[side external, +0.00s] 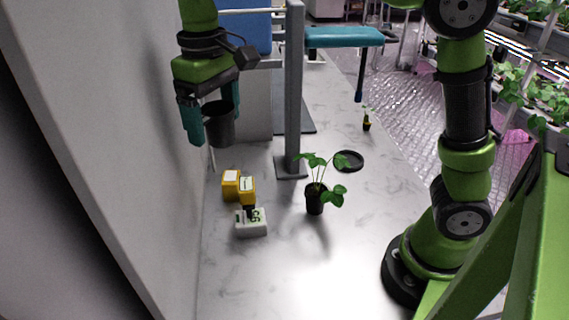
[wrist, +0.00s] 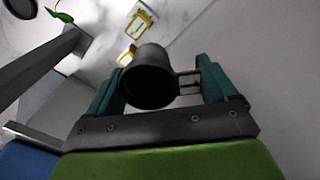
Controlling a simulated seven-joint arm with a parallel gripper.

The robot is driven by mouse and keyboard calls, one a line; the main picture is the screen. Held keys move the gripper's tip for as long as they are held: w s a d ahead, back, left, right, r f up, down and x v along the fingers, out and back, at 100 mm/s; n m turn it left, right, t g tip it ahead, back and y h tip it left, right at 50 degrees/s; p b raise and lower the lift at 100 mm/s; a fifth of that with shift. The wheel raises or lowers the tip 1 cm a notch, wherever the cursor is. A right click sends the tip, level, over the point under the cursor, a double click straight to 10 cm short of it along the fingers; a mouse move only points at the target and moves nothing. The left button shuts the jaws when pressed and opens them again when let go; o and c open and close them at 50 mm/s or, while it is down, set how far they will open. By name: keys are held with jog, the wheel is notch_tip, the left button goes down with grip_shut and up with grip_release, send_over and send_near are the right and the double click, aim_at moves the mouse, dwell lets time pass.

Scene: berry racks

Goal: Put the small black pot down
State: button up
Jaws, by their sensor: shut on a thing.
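The small black pot (side external: 219,128) is a dark grey, open cylinder, held high above the worktop near the wall. My gripper (side external: 208,117) has its teal fingers on either side of it. In the wrist view, the pot (wrist: 150,78) sits between the fingers of my gripper (wrist: 162,85), with its dark round end toward the camera. A thin bracket-like piece shows between the pot and the right finger. The gripper is shut on the pot, which is clear of the surface.
The marble worktop (side external: 285,265) has free room at the front. A grey post (side external: 293,90) stands right of my gripper. Yellow boxes (side external: 231,185), a white device (side external: 251,228), a potted plant (side external: 315,200) and a black saucer (side external: 348,161) stand on it.

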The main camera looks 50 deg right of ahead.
jog(key=w+d+r, duration=0.5)
jog(key=w+d, duration=0.5)
jog(key=d, duration=0.2)
jog(key=w+d+f, duration=0.3)
jog(key=d, duration=0.5)
jog(key=w+f+n, duration=0.1)
jog(key=f+n, duration=0.1)
jog(key=f, duration=0.7)
jog(key=w+a+f+n, duration=0.1)
jog(key=w+f+n, duration=0.1)
jog(key=f, duration=0.7)
jog(key=w+a+f+n, duration=0.1)
jog(key=w+f+n, duration=0.1)
jog(key=f, duration=0.8)
jog(key=shift+a+n, duration=0.1)
jog(key=shift+n, duration=0.5)
